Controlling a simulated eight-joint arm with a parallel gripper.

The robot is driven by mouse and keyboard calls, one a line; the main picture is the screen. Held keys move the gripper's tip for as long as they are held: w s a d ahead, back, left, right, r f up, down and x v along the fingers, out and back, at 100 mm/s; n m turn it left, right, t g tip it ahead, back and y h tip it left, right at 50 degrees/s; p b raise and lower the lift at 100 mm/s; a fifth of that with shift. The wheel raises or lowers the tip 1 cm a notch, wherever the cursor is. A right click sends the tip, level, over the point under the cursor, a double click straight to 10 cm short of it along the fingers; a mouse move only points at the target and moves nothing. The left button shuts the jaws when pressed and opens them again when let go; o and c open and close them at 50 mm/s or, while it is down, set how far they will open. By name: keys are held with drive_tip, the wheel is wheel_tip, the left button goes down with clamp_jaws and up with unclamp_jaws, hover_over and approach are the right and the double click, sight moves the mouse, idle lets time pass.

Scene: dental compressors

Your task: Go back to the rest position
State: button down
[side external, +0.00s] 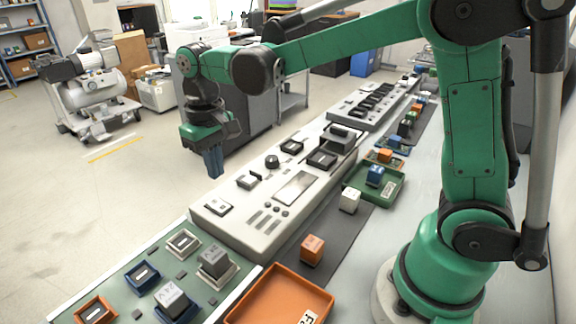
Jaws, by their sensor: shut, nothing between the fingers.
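My gripper (213,163) hangs from the end of my green arm, pointing down. It is shut and empty, its blue fingers together. It is in the air to the left of the light grey control panel (268,235), which has a screen, knobs and switches. No task object other than my own arm is named.
A green board (190,268) with grey cubes in sockets lies at the front. An orange tray (290,283), an orange cube (312,249), a white cube (350,200) and a green tray (392,192) holding a blue cube are right of the panel. A compressor (95,90) stands behind on open floor.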

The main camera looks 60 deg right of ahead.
drive_tip(key=s+d+r+t, duration=0.1)
drive_tip(key=s+d+t, duration=0.3)
drive_tip(key=s+t, duration=0.3)
drive_tip(key=shift+s+r, duration=0.3)
drive_tip(key=shift+s, duration=1.05)
drive_tip(key=shift+d, duration=0.1)
